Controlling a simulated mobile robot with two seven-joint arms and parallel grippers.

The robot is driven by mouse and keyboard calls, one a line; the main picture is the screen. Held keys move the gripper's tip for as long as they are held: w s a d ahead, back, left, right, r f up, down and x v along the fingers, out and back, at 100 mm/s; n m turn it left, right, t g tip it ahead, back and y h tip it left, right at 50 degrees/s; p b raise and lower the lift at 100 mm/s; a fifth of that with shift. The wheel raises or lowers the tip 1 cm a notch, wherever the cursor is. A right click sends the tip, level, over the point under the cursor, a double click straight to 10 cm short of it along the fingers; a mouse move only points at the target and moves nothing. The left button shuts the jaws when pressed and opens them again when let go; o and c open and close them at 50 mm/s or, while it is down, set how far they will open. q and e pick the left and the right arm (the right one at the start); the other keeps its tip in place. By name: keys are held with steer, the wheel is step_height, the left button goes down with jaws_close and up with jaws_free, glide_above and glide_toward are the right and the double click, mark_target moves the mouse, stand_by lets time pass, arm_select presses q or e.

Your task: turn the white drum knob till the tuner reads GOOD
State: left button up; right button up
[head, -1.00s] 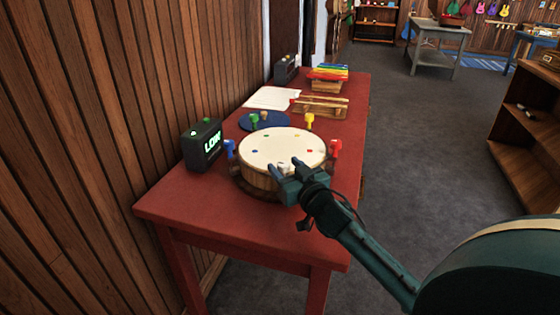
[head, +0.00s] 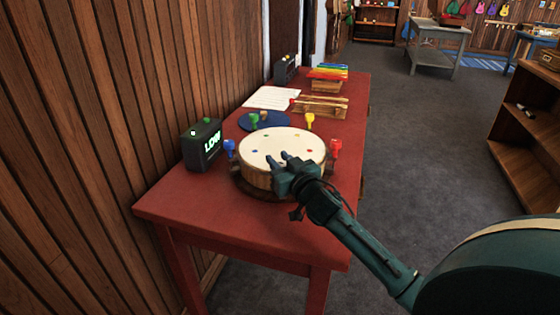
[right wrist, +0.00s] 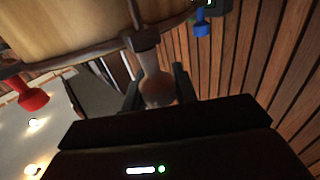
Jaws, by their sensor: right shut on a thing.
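The round drum (head: 262,180) with a cream head stands on the red table. My right gripper (head: 279,157) is at the drum's near side. In the right wrist view the white knob (right wrist: 156,84) sits between its two fingers (right wrist: 158,90), which are shut on it. The head view hides this knob behind the gripper. The tuner (head: 201,145) left of the drum reads LOW in lit letters. My left gripper is not in view.
Blue (head: 230,149), green (head: 254,121), yellow (head: 309,121) and red (head: 335,149) knobs stand around the drum. Behind it are a blue disc (head: 272,121), paper (head: 271,98), sticks and a rainbow xylophone (head: 327,72). A plank wall borders the table's left. The table's (head: 190,205) near left is bare.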

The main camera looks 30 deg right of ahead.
steer(key=shift+c, duration=1.3)
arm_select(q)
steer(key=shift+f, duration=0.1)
arm_select(e)
steer(key=shift+f+m+h, duration=0.1)
steer(key=shift+m+h, duration=0.2)
